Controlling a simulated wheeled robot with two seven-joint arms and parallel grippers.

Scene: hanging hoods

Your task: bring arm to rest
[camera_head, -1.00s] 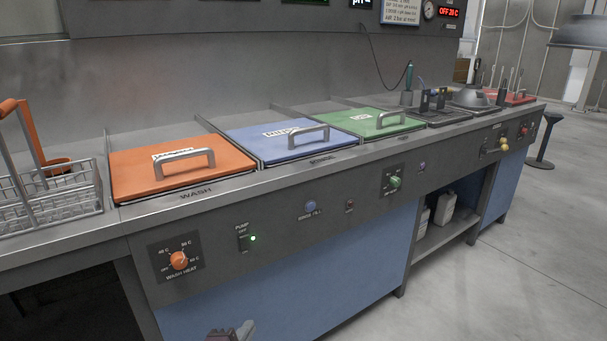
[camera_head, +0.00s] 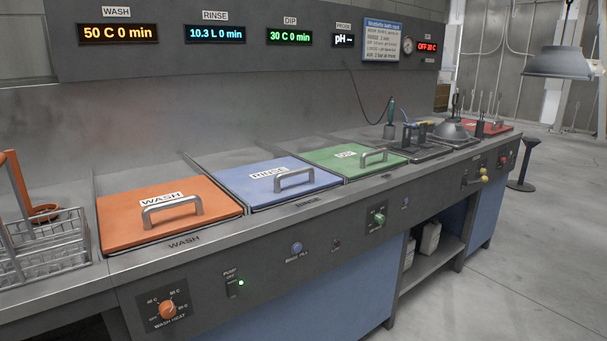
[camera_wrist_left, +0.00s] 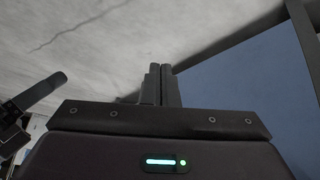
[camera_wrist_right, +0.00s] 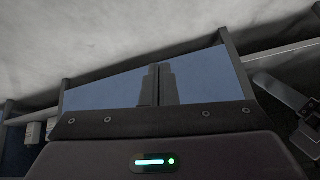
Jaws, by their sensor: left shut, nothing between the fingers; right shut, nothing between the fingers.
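My left gripper (camera_wrist_left: 160,85) shows in the left wrist view with its two fingers together and nothing between them. Concrete floor and a blue panel lie beyond it. My right gripper (camera_wrist_right: 158,85) shows in the right wrist view, also shut and empty, in front of a blue cabinet panel (camera_wrist_right: 205,80). Neither gripper shows in the head view. Both are apart from the bench lids.
The bench carries an orange WASH lid (camera_head: 125,217), a blue RINSE lid (camera_head: 245,183) and a green DIP lid (camera_head: 335,157), all closed. A wire basket (camera_head: 45,250) stands at left. A black post (camera_head: 525,165) stands at right, with open floor in front.

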